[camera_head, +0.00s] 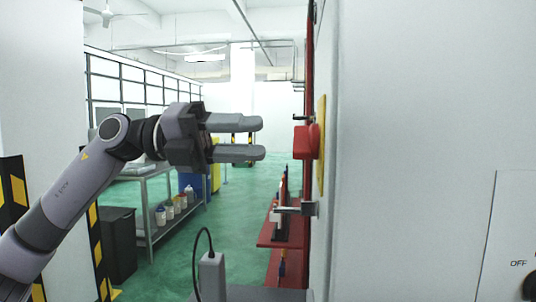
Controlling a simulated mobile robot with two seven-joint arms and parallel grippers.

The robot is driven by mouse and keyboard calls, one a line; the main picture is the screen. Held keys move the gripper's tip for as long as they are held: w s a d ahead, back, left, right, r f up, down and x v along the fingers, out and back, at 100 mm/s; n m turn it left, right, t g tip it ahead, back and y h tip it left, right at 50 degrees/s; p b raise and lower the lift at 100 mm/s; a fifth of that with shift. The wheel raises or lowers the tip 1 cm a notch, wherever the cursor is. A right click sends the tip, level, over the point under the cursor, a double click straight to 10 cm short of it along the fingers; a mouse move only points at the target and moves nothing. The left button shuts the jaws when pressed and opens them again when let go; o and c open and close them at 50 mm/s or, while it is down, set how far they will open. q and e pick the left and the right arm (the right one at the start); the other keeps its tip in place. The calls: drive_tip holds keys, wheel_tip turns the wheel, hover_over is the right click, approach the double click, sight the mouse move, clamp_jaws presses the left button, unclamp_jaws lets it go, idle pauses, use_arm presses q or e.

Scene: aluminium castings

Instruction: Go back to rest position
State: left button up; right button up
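My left arm comes in from the left. My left gripper (262,138) is held level, pointing right, with its two grey fingers apart and nothing between them. Its tips are a short way left of a red switch handle (307,141) on a yellow plate (320,145), and look apart from it. The plate is on the side of a large white cabinet (420,110). My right gripper is not in view.
The white cabinet fills the right side, with an OFF-marked panel (512,240). Red shelves (284,232) stand beyond it. A metal table (150,215) with bottles and a dark bin (118,245) stand left.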

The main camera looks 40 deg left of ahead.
use_arm(q)
drive_tip(key=shift+v, duration=0.85)
